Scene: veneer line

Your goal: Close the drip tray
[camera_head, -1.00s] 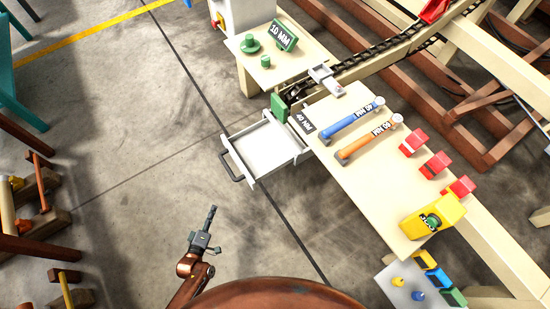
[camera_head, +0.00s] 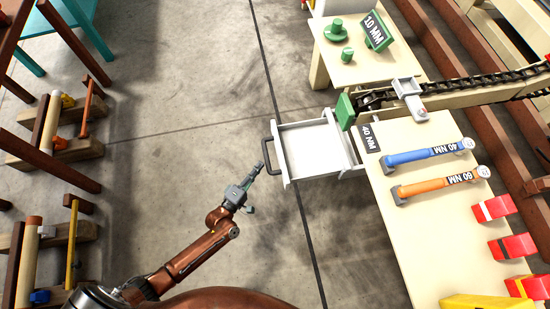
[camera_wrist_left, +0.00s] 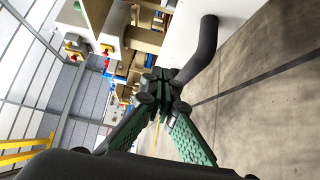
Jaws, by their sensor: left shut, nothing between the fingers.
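The drip tray (camera_head: 318,150) is a white, shallow, empty drawer pulled out to the left from under the bench. Its dark bar handle (camera_head: 268,157) is on its left front. In the left wrist view the handle (camera_wrist_left: 205,48) is a thick dark bar beside the white tray front (camera_wrist_left: 180,25). My left gripper (camera_head: 258,167) is shut and empty, its tips close to the lower end of the handle. In the wrist view its green fingers (camera_wrist_left: 161,84) meet near the handle; I cannot tell whether they touch it. My right gripper is not in view.
The pale bench (camera_head: 420,215) right of the tray holds a blue wrench (camera_head: 425,154), an orange wrench (camera_head: 435,185) and red blocks (camera_head: 493,208). A green block (camera_head: 346,111) stands by the tray's back corner. Wooden racks (camera_head: 60,150) are at left. The floor between is clear.

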